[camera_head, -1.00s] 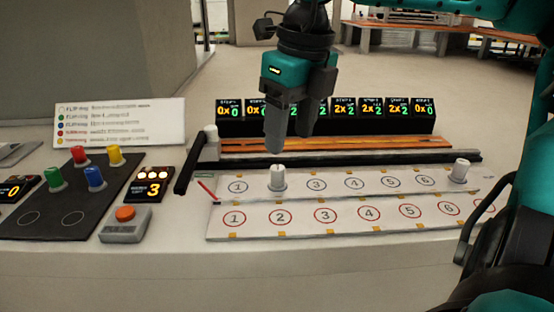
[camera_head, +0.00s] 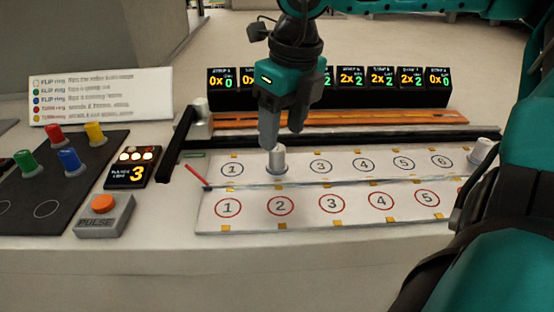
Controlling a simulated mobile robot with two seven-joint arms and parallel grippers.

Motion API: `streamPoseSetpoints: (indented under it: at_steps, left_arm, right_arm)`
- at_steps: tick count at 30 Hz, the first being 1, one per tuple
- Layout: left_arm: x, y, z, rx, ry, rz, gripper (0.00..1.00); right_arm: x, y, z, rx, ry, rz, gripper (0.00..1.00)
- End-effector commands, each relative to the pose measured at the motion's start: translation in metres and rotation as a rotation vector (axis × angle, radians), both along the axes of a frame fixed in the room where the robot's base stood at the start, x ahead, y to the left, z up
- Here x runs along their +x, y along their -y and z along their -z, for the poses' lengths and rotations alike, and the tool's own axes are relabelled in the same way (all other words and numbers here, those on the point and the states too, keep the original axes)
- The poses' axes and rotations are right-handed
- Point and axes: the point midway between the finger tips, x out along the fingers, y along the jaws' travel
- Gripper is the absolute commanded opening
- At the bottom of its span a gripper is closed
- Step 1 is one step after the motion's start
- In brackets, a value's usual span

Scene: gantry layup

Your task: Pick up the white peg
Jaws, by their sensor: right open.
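A white peg (camera_head: 277,162) stands upright on the upper white strip (camera_head: 375,164), at the second place of its row of numbered circles. My right gripper (camera_head: 283,139) hangs over it, pointing down, open and with nothing in its jaws. One fingertip overlaps the peg's upper left edge in the picture; I cannot tell whether they touch. Another white peg (camera_head: 481,151) stands near the right end of the strip, partly cut off by my arm. My left gripper is not in view.
A lower strip (camera_head: 305,218) with red numbered circles lies in front. Behind are a black rail (camera_head: 400,137), an orange bar (camera_head: 390,118) and several counter displays (camera_head: 380,85). At left are a dark board (camera_head: 85,195) with coloured pegs and a pulse button box (camera_head: 104,213).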

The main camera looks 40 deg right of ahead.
Motion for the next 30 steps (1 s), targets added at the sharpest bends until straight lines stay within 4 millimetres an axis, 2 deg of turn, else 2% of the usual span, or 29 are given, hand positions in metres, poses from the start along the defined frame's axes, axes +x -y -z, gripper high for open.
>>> streamPoseSetpoints:
  at_steps: [4,13,23,30]
  left_arm:
    - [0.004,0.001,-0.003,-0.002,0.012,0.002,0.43]
    - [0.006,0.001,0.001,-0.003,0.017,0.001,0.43]
    - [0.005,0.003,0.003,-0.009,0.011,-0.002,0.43]
    - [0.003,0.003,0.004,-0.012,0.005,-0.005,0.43]
  right_arm:
    - [0.002,-0.001,0.010,0.001,-0.002,0.001,0.59]
    - [0.009,-0.003,0.047,0.001,-0.002,0.002,0.59]
    - [0.011,-0.003,0.053,0.001,0.002,0.002,0.59]
    - [0.011,-0.003,0.052,0.001,0.001,0.002,0.37]
